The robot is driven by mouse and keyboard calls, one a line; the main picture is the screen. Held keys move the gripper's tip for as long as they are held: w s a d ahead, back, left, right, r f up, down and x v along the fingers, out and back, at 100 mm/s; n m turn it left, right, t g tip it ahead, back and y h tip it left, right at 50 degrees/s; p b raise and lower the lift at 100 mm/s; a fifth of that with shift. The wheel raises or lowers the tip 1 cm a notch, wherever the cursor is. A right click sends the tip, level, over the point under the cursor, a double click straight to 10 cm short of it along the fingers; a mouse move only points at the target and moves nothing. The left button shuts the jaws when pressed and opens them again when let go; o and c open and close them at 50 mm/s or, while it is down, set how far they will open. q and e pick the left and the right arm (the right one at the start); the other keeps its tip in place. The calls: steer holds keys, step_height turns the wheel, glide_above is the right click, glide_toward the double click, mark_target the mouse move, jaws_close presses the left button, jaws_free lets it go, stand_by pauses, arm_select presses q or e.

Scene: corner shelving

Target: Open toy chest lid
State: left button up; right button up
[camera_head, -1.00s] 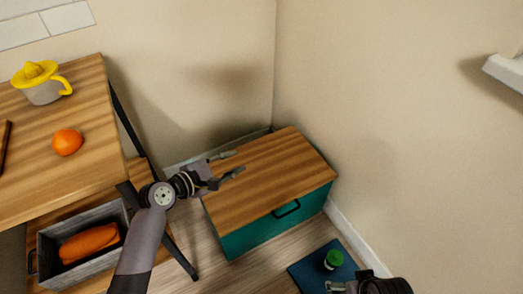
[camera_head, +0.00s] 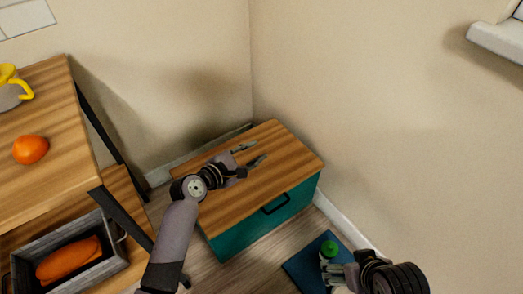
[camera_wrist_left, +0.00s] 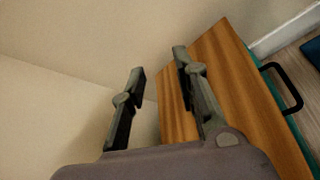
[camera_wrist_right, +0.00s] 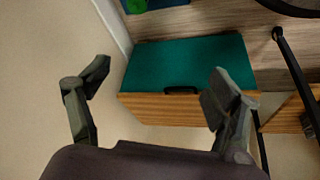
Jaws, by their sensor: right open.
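The toy chest (camera_head: 255,228) is teal with a wooden lid (camera_head: 285,160) and stands in the corner of the room. The lid lies flat and shut. A black handle (camera_head: 276,204) is at the front edge, and it also shows in the right wrist view (camera_wrist_right: 181,90). My left gripper (camera_head: 254,153) is open and empty, over the lid's left back part in the head view. In the left wrist view its fingers (camera_wrist_left: 160,62) appear beside the lid (camera_wrist_left: 235,85); contact cannot be told. My right gripper (camera_wrist_right: 160,68) is open and empty, to the right of the chest's front.
A wooden table (camera_head: 50,140) with an orange (camera_head: 30,149) and a yellow-topped juicer (camera_head: 12,90) stands at the left. A blue mat with a green object (camera_head: 329,249) lies beside the chest. Walls close the corner behind.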

arm_select(q)
steer(key=shift+b+x, duration=0.5)
steer(key=shift+x, duration=1.6)
arm_select(e)
steer(key=w+a+r+t, duration=0.2)
steer(key=w+t, duration=0.1)
steer(key=w, duration=0.3)
steer(key=shift+w+r+t+y, duration=0.25)
steer(key=shift+r+t+y, duration=0.05)
steer(key=shift+r+y, duration=0.1)
arm_select(q)
steer(key=shift+c, duration=0.4)
arm_select(e)
steer(key=shift+a, duration=0.1)
arm_select(q)
jaws_close()
